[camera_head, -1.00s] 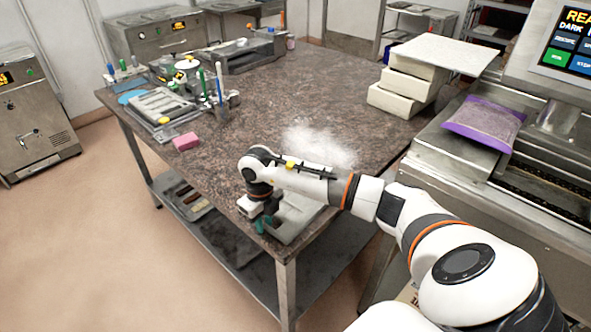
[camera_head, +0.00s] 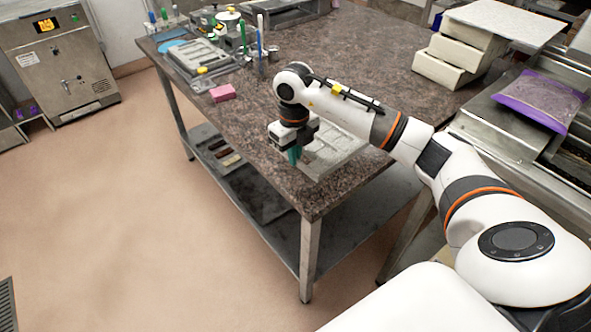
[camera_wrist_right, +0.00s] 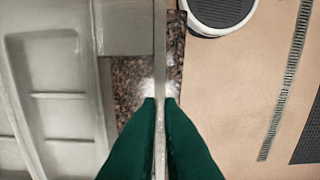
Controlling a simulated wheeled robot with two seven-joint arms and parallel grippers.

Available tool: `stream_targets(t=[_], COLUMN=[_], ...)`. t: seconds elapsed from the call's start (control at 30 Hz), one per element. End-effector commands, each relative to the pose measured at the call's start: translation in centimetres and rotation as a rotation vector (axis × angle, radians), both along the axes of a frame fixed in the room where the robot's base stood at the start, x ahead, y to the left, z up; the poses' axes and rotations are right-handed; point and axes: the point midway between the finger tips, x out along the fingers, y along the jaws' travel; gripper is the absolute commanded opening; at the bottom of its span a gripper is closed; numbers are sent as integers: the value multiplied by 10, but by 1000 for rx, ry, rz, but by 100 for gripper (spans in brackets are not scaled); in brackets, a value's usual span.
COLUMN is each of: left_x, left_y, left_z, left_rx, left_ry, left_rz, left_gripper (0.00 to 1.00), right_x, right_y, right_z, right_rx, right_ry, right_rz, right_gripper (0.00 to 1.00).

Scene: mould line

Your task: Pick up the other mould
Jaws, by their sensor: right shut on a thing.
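A pale grey mould (camera_head: 332,148) with shallow compartments is at the front edge of the stone-topped table, partly hidden by my right arm in the head view. My right gripper (camera_head: 294,155) points down at its left edge, with green fingertips. In the right wrist view the green fingers (camera_wrist_right: 160,105) are shut on the thin rim of the mould (camera_wrist_right: 62,120), whose compartments fill the left side. I cannot tell whether the mould touches the tabletop. Another grey mould-like tray (camera_head: 198,56) lies at the table's far left. My left gripper is not in view.
A pink block (camera_head: 222,93) lies on the table (camera_head: 270,105) near its left edge. Tools and bottles stand behind it. White blocks (camera_head: 455,58) are stacked at the right, near a purple bag (camera_head: 540,100) on a machine. Floor at the left is open.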

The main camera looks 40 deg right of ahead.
Motion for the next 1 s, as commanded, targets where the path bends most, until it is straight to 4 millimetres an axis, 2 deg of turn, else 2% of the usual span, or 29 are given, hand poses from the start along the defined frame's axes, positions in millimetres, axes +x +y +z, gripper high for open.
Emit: stream_targets(t=[0.2,0.6,1.0], left_x=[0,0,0], left_y=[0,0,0], left_z=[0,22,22], left_rx=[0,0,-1], left_ry=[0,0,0], left_rz=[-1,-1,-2], left_gripper=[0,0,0], right_x=[0,0,0], right_y=[-1,0,1], right_z=[28,61,62], right_rx=[-1,-1,-1], right_ry=[-2,-1,-1], right_rz=[-2,-1,18], right_gripper=[0,0,0])
